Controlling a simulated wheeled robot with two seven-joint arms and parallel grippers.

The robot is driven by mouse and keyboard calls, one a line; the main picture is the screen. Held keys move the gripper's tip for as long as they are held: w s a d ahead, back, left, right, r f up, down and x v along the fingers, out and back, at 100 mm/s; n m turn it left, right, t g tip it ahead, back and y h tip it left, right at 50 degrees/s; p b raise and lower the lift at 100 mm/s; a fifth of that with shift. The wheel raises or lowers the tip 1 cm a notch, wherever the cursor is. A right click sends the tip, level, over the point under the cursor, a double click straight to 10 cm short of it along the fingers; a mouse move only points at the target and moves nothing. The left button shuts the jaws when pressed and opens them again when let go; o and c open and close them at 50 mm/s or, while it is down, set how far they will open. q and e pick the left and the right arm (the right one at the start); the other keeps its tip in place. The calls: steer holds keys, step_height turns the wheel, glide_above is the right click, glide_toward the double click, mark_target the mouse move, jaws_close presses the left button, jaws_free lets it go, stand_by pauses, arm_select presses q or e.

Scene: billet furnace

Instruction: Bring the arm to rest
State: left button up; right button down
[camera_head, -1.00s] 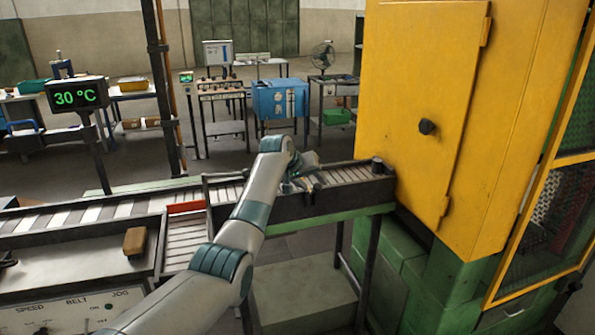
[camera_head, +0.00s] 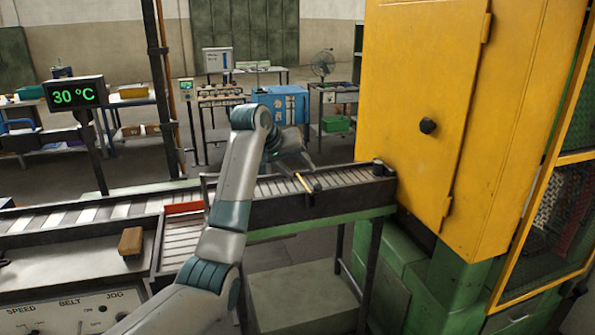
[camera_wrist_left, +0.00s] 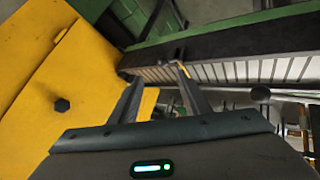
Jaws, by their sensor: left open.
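My left arm comes in from the lower left and bends over the roller conveyor (camera_head: 345,177). My left gripper (camera_head: 306,172) is above the conveyor, left of the yellow cabinet (camera_head: 415,110). In the left wrist view its two fingers (camera_wrist_left: 158,82) are spread apart with nothing held between them. A small yellow piece (camera_head: 303,183) shows by the fingertips at the conveyor; I cannot tell whether a finger touches it. My right gripper is in neither view.
A brown block (camera_head: 132,241) lies on the grey tray beside the belt. A red bar (camera_head: 184,207) crosses the conveyor. A 30 °C display (camera_head: 75,94) stands at left. A control panel (camera_head: 75,312) is at lower left.

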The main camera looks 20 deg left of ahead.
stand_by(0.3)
